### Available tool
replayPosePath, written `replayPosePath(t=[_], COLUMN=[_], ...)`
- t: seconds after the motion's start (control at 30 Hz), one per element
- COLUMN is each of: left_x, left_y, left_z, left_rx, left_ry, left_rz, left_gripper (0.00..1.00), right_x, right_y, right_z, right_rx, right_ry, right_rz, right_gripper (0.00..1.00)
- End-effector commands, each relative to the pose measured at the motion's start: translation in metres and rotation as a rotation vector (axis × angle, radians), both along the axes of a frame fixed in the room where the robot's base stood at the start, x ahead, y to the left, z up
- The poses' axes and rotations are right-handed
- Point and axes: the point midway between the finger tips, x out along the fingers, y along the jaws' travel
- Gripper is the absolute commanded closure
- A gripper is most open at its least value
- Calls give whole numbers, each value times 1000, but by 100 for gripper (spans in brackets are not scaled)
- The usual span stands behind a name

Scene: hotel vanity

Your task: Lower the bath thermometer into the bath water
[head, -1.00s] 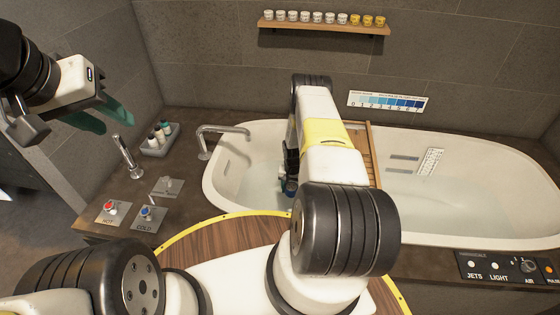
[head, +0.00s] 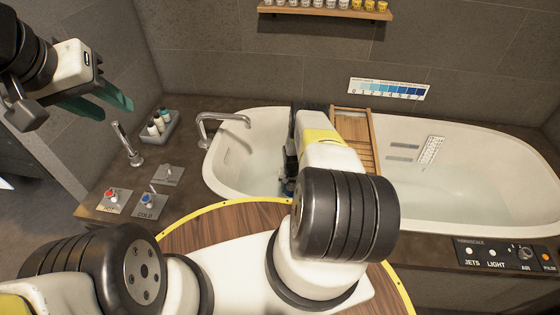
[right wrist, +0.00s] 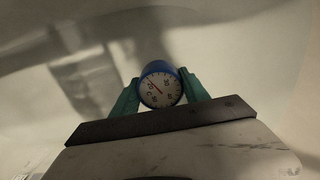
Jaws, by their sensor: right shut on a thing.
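The bath thermometer (right wrist: 160,84) has a blue rim and a round white dial with a needle. In the right wrist view my right gripper (right wrist: 160,92) is shut on it, one teal finger on each side. In the head view my right arm hides most of that gripper, which is low over the left part of the bath tub (head: 215,183). The bath water (head: 455,195) looks clear. I cannot tell whether the thermometer touches it. My left gripper (head: 103,103) is empty and open, high at the left, away from the tub.
A wooden bath tray (head: 352,123) lies across the tub, close to my right arm. A tap (head: 222,118) reaches over the tub's left end. A bottle caddy (head: 160,128), hot and cold knobs (head: 130,200) and a jets panel (head: 508,258) are on the surround.

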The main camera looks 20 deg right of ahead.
Motion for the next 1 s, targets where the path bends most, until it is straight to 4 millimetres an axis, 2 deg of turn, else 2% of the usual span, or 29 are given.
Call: replayPosePath(t=[0.27,0.3,0.4,0.77,0.87,1.0], left_x=[0,0,0,0,0,0], left_y=[0,0,0,0,0,0], left_z=[0,0,0,0,0,0], left_rx=[0,0,0,0,0,0], left_ry=[0,0,0,0,0,0], left_rz=[0,0,0,0,0,0], left_gripper=[64,64,64,64,64,64], right_x=[0,0,0,1,2,1], right_y=[0,0,0,0,0,0], right_z=[-1,-1,-1,3,12,35], right_rx=[0,0,0,0,0,-1], right_ry=[0,0,0,-1,-1,-2], right_rz=[0,0,0,0,1,1], right_gripper=[90,41,22,22,22,22])
